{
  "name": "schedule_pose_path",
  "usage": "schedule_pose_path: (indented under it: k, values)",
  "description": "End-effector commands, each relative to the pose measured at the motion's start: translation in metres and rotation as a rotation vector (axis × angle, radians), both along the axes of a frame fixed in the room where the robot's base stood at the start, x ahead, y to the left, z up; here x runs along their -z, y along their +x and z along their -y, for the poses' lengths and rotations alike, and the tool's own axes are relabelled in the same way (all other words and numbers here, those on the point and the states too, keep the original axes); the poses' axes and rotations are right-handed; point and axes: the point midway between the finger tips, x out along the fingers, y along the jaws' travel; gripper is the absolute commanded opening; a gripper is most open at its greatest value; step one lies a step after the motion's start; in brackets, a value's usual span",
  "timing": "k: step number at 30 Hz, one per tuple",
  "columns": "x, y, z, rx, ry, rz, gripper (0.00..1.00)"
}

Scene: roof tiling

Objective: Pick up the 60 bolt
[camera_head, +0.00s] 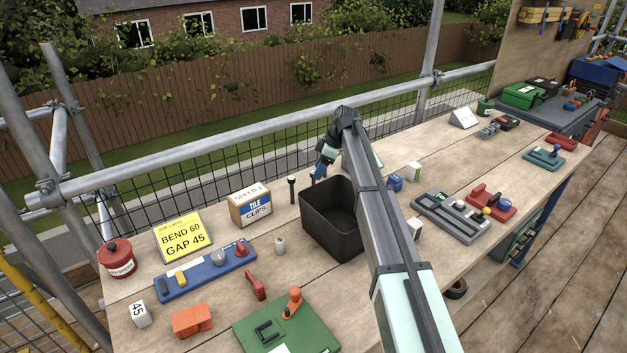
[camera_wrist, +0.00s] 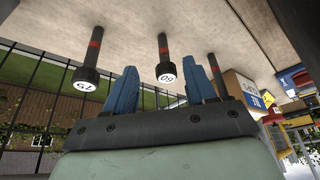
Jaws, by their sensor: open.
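The 60 bolt (camera_wrist: 165,65) is dark with a red band and a white end marked 60. In the wrist view, where the tabletop is at the top, it shows in the gap between the blue fingers of my gripper (camera_wrist: 165,88). The fingers are apart and do not visibly touch it. A similar bolt marked 75 (camera_wrist: 86,72) is to its left. A third bolt (camera_wrist: 216,72) is partly hidden by the right finger; its mark is not visible. In the head view my gripper (camera_head: 321,168) is behind the black bin, near a dark bolt (camera_head: 291,188) whose mark is unreadable.
The open black bin (camera_head: 318,235) stands close in front of my gripper. The tile clips box (camera_head: 250,206) is to its left. A yellow card (camera_head: 182,236) reads BEND 60, GAP 45. The scaffold rail (camera_head: 240,140) runs behind the bench.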

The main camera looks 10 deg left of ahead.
Motion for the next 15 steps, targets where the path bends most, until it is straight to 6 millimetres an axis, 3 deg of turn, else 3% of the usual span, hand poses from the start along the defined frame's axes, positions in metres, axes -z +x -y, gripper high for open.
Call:
schedule_pose_path:
  k: [8, 15]
  values:
    - [0.014, -0.002, -0.007, 0.001, 0.0, 0.0, 0.55]
    - [0.038, -0.009, -0.023, 0.001, -0.001, -0.001, 0.55]
